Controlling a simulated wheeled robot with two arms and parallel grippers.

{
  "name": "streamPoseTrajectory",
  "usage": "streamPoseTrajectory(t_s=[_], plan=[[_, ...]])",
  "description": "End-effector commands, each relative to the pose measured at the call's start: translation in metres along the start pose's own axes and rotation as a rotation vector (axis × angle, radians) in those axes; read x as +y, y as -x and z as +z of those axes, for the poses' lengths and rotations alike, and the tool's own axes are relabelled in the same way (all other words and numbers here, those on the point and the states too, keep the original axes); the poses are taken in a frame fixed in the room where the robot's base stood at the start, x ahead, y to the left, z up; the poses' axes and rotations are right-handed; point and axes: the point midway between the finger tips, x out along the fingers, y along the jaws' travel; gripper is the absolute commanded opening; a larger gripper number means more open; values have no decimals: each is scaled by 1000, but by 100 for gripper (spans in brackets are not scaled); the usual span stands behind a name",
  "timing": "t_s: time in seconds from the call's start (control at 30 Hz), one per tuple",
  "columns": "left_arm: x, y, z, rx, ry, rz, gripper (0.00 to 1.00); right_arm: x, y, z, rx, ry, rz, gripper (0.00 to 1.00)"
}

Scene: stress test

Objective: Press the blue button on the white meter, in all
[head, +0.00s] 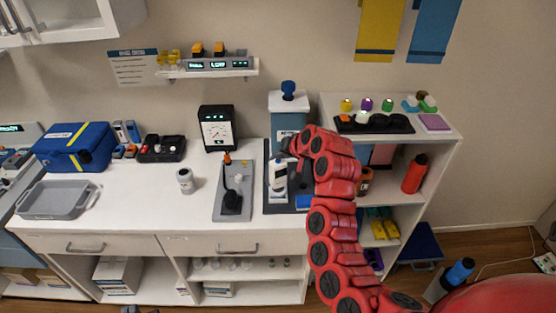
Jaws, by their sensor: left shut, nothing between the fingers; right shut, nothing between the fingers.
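A slim white meter (278,181) is on a dark mat (276,207) on the counter, right of the grey tray. Its blue button is too small to make out. My red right arm comes up from the lower right, and its gripper (285,152) is at the meter's upper end. The gripper is shut with nothing in it; I cannot tell whether it touches the meter. My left gripper (138,310) shows only as small dark tips at the bottom edge, shut and empty, far from the meter.
A grey tray (221,211) with a black device lies left of the mat. A black gauge (217,132) and a blue-topped dispenser (289,119) stand behind. A white jar (185,181) and blue case (74,148) are further left. My arm hides part of the right shelf (455,148).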

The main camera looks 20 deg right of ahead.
Motion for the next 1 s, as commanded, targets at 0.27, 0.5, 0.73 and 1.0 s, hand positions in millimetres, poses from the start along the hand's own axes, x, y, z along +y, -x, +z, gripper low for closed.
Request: streamPoseTrajectory(t_s=[0.27,0.5,0.73,1.0], plan=[[0,2,0,0,0,0,0,2,-2,2,-1,0,0,0],[0,2,0,0,0,0,0,1,-2,2,-2,0,0,0],[0,0,0,0,0,0,0,-3,4,-3,0,2,0,0],[0,-2,0,0,0,0,0,-8,10,-8,0,1,0,0]])
